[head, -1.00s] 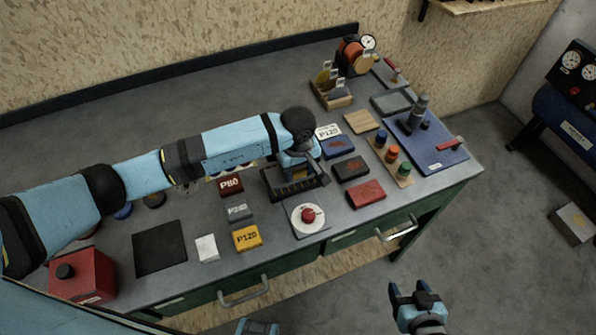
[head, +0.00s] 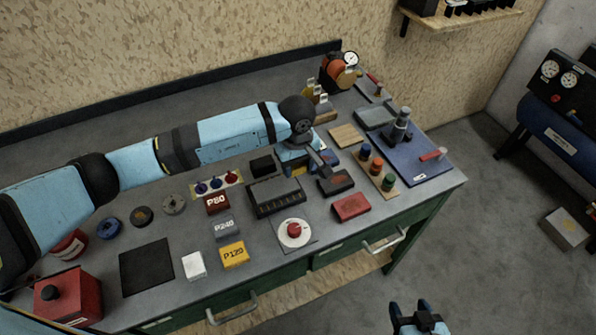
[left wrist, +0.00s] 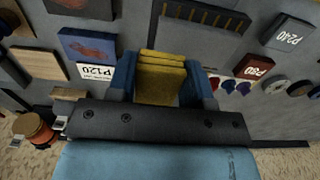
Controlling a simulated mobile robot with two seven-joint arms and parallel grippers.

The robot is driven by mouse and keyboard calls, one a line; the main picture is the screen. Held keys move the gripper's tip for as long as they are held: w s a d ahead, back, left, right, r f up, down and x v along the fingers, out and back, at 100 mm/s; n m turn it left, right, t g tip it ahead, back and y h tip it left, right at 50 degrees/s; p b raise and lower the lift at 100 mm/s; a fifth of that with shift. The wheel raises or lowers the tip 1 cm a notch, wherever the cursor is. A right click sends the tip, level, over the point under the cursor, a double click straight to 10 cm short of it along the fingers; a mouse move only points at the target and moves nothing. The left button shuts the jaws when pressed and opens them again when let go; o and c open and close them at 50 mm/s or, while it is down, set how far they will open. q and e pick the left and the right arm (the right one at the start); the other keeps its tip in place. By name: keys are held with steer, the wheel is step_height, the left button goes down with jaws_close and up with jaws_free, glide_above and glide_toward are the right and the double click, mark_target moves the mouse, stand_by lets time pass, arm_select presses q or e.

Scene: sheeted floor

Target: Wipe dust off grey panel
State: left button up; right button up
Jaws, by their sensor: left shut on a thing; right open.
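A dark grey panel (head: 265,190) with a slotted front strip lies mid-bench; it also shows at the top of the left wrist view (left wrist: 190,45). I cannot make out dust on it. My left gripper (head: 299,166) is just right of the panel's back right corner. In the left wrist view, the left gripper (left wrist: 160,88) is shut on a yellow sponge-like block (left wrist: 162,68) between its blue fingers. The block is hidden in the head view, and I cannot tell whether it touches anything. My right gripper (head: 413,312) is open and empty, off the bench's front.
A black block (head: 262,165) sits behind the panel, and a red button (head: 294,230) in front. A dark block (head: 335,183) and red block (head: 351,207) stand to the right, P80 (head: 217,202) and P240 (head: 227,228) blocks to the left. The bench's back left is clear.

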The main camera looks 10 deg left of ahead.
arm_select(q)
steer(key=shift+s+r, duration=0.1)
steer(key=shift+r, duration=1.1)
arm_select(e)
steer(key=shift+s+d+r, duration=0.1)
steer(key=shift+s+r, duration=0.15)
steer(key=shift+s, duration=0.25)
steer(key=shift+w, duration=0.1)
